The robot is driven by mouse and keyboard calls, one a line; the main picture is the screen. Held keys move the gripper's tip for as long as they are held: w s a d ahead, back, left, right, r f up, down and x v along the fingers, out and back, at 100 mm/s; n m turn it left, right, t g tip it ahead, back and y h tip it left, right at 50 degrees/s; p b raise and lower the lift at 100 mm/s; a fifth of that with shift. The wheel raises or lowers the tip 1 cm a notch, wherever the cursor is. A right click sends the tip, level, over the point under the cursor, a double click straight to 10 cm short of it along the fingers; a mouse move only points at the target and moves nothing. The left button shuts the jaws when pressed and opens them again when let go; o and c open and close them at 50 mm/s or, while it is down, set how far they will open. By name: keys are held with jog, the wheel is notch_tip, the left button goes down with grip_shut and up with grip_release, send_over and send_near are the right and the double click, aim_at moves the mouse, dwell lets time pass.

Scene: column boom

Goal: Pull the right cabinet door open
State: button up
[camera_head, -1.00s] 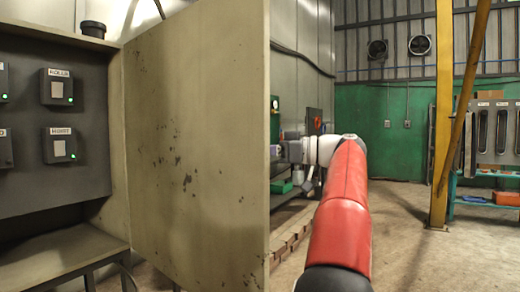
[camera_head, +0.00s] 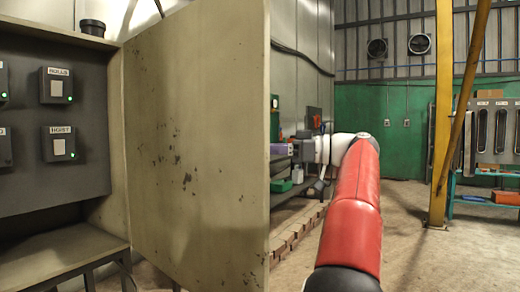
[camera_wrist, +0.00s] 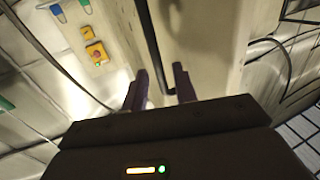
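The beige, chipped cabinet door (camera_head: 195,150) stands swung out in the middle of the head view, beside the grey control panel. In the head view my red and white arm reaches past the door's right edge, and my gripper is mostly hidden there. In the wrist view my gripper (camera_wrist: 160,88) has its two purple fingers apart, with a gap between them. A dark bar handle (camera_wrist: 151,45) runs along the pale door surface (camera_wrist: 200,40), its lower end close to the fingers. I cannot tell whether they touch it.
Grey panel boxes with green lights (camera_head: 58,145) are on the left above a ledge (camera_head: 60,255). A yellow post (camera_head: 440,120) and a teal rack (camera_head: 485,212) stand at the right. The concrete floor (camera_head: 405,240) between my arm and the post is clear.

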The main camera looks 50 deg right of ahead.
jog(key=v, duration=0.4)
jog(key=shift+s+d, duration=0.25)
jog(key=shift+s, duration=0.05)
